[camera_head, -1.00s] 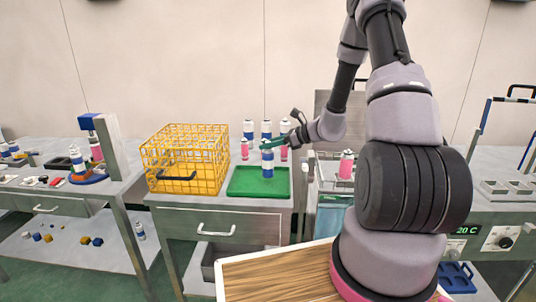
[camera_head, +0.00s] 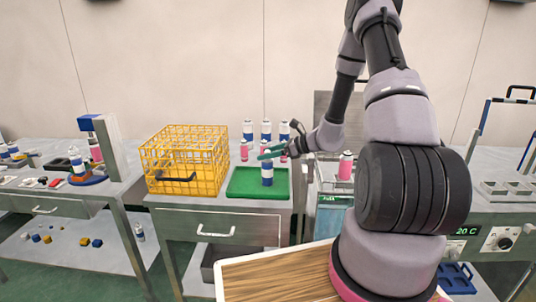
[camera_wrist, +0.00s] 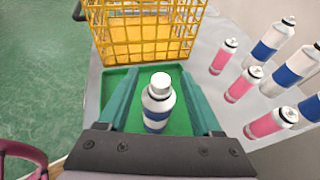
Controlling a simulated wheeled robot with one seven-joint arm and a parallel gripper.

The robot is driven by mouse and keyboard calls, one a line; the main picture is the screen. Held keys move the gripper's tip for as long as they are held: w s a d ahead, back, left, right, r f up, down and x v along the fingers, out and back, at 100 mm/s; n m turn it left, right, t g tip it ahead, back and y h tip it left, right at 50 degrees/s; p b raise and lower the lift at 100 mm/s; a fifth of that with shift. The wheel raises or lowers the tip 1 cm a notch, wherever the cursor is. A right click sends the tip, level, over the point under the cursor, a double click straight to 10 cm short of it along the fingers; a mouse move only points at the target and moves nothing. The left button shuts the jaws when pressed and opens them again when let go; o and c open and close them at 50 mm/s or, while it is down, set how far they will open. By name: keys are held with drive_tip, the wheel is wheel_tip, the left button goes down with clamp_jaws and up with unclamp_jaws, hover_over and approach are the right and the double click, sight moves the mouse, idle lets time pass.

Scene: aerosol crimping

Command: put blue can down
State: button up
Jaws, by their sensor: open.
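The blue can (camera_head: 267,174), white with a blue band and a white cap, stands upright on the green tray (camera_head: 238,190). In the wrist view the can (camera_wrist: 157,108) stands between the two green fingers of my gripper (camera_wrist: 159,72), with the green tray (camera_wrist: 112,84) under it. The fingers are open, with a gap showing on both sides of the can. In the head view my gripper (camera_head: 271,153) is at the height of the can's top. The can's base is partly hidden in the wrist view.
A yellow wire basket (camera_head: 185,160) stands just left of the tray. Several pink cans (camera_wrist: 272,122) and blue-banded cans (camera_wrist: 268,42) stand close behind and right of it. A blue-topped press (camera_head: 95,140) is on the left table.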

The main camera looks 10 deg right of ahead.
drive_tip(key=v, duration=1.2)
drive_tip(key=s+a+r+n+g+h, duration=0.2)
drive_tip(key=s+a+r+n, duration=0.3)
drive_tip(key=r, duration=0.3)
drive_tip(key=s+a+r+n+g+h, duration=0.1)
drive_tip(key=s+a+r+n+g, duration=0.2)
drive_tip(key=s+r+n, duration=0.4)
drive_tip(key=s+d+r+n+t+h, duration=0.1)
drive_tip(key=s+r+n+t+h, duration=0.4)
drive_tip(key=s+r+n, duration=0.3)
drive_tip(key=s+r+h, duration=0.1)
drive_tip(key=s+r, duration=0.3)
drive_tip(key=r, duration=0.1)
drive_tip(key=shift+s+d+n, duration=0.15)
drive_tip(key=shift+d+n, duration=0.1)
drive_tip(key=shift+n, duration=0.05)
drive_tip(key=shift+c, duration=0.3)
